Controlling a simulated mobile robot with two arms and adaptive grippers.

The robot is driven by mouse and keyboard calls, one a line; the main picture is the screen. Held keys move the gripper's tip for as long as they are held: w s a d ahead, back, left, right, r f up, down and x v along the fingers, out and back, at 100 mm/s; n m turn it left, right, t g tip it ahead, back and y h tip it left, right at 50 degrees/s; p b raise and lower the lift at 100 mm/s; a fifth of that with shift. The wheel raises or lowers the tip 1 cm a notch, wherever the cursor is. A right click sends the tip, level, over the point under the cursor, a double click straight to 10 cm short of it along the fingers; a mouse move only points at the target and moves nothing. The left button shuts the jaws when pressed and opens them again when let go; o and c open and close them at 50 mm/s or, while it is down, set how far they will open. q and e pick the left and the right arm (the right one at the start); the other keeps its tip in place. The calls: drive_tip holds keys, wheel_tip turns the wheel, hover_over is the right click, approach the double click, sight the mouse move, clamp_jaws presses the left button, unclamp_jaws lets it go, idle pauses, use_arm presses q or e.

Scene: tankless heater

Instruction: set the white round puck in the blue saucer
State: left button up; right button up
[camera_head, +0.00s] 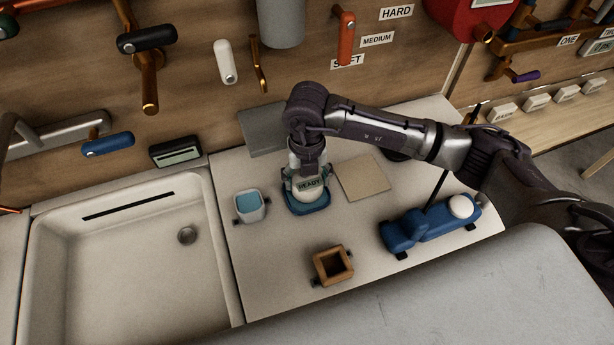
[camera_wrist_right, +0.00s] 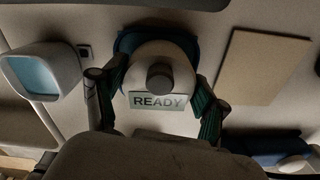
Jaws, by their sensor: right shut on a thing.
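The white round puck (camera_head: 304,195) has a dark knob and a READY label, and it shows large in the right wrist view (camera_wrist_right: 150,55). My right gripper (camera_head: 307,184) points down and is shut on it, with one finger on each side in the right wrist view (camera_wrist_right: 155,98). The blue saucer (camera_head: 313,208) lies directly under the puck, its rim showing around it; in the right wrist view its edge (camera_wrist_right: 124,43) shows behind the puck. Whether the puck touches the saucer's floor is hidden. My left gripper is not in view.
A white cup with a blue inside (camera_head: 250,204) stands left of the saucer, a tan board (camera_head: 362,178) lies right. A wooden open box (camera_head: 332,266) is in front. A blue stand with a white round top (camera_head: 461,206) is further right. A sink (camera_head: 120,260) is at left.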

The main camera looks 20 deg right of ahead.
sight(307, 178)
drive_tip(key=shift+f, duration=0.4)
drive_tip(key=o, duration=1.3)
drive_tip(key=shift+r, duration=0.1)
wheel_tip(307, 178, up, 12)
drive_tip(key=shift+f, duration=0.1)
